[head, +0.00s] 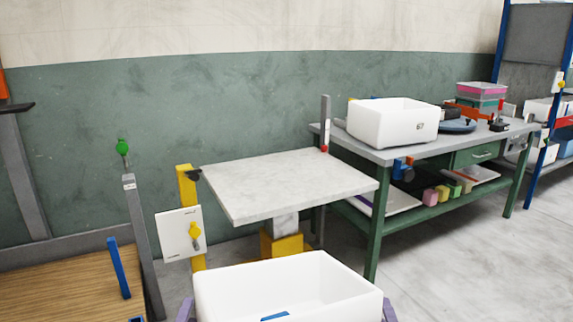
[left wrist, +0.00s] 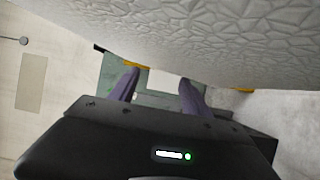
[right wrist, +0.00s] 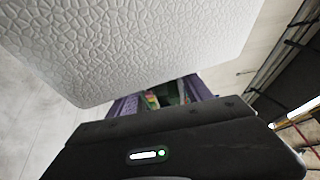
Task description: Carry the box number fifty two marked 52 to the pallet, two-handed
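A white foam box (head: 290,272) is at the bottom centre of the head view, with something blue inside. No number shows on its visible sides. My left gripper (head: 186,310) is at its left side and my right gripper (head: 388,312) at its right side. The box's pebbled white wall fills the top of the left wrist view (left wrist: 210,35) and of the right wrist view (right wrist: 130,45). Whether the hands press the box is unclear. No pallet can be clearly made out.
A pale-topped stand (head: 290,183) on a yellow base is just beyond the box. A green workbench (head: 375,225) at right carries a white box marked 67 (head: 392,120). A slatted wooden surface (head: 60,285) with a blue post (head: 119,267) lies at left. Floor is open at right.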

